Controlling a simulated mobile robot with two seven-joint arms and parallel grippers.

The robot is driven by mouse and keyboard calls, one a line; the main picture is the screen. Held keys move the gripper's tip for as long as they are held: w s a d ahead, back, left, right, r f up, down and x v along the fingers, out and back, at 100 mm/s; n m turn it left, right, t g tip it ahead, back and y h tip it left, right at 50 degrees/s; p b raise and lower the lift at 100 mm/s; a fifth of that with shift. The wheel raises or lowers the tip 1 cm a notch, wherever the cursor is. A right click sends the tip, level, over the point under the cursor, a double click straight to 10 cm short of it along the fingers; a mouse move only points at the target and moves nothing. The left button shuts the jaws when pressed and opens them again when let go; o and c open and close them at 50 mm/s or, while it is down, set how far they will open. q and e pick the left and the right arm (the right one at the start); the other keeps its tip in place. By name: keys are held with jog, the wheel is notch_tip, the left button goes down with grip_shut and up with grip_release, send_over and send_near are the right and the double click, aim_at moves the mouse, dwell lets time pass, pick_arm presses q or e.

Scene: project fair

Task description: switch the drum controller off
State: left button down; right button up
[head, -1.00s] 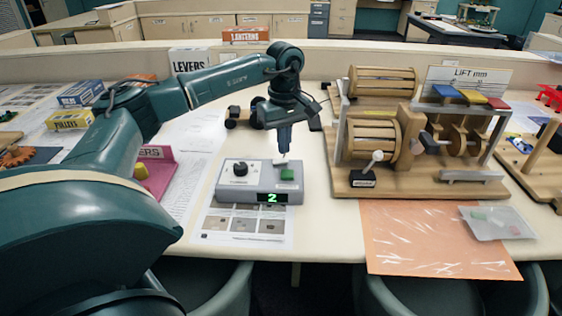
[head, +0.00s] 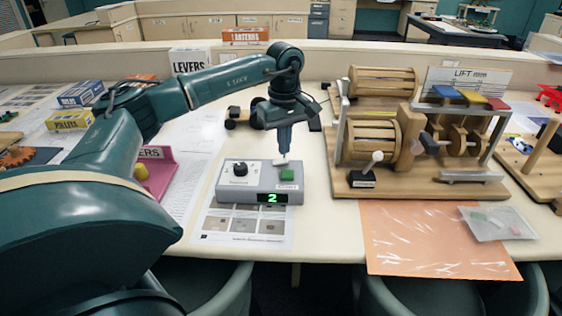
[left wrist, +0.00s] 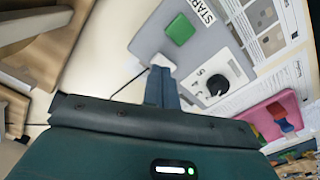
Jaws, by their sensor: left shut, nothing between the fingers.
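The drum controller (head: 232,190) is a grey box on the table, with a black knob (head: 240,169), a green button (head: 287,175) and a lit green display (head: 271,197) reading 2. A small white switch (head: 280,161) sits at its back right edge. In the left wrist view the white switch (left wrist: 163,63) is just beyond my fingertips, near the green button (left wrist: 179,29) and knob (left wrist: 217,85). My left gripper (head: 284,150) is shut and empty, pointing down at the switch. The fingers partly hide it, and I cannot tell whether they touch. My right gripper is not in view.
A wooden drum and cam model (head: 440,180) stands right of the controller. A printed sheet (head: 243,228) lies under the controller's front, and an orange sheet (head: 400,245) lies to the right. A pink stand (head: 160,175) is at the left; a small wheeled object (head: 240,117) is behind.

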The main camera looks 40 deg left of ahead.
aim_at(284, 160)
pick_arm(q)
jog(key=shift+f+b, duration=0.65)
jog(key=shift+f, duration=0.65)
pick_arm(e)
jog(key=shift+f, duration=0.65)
pick_arm(q)
jog(key=shift+s+f, duration=0.1)
jog(key=shift+f, duration=0.05)
dwell(0.6)
jog(key=shift+r+p, duration=0.6)
jog(key=shift+r, duration=0.1)
jog(key=shift+r+p, duration=0.6)
jog(key=shift+r, duration=0.15)
notch_tip(284, 160, up, 2)
jog(key=shift+r+p, duration=0.1)
jog(key=shift+p, duration=0.8)
jog(key=shift+r+p, duration=0.85)
jog(key=shift+r, duration=0.2)
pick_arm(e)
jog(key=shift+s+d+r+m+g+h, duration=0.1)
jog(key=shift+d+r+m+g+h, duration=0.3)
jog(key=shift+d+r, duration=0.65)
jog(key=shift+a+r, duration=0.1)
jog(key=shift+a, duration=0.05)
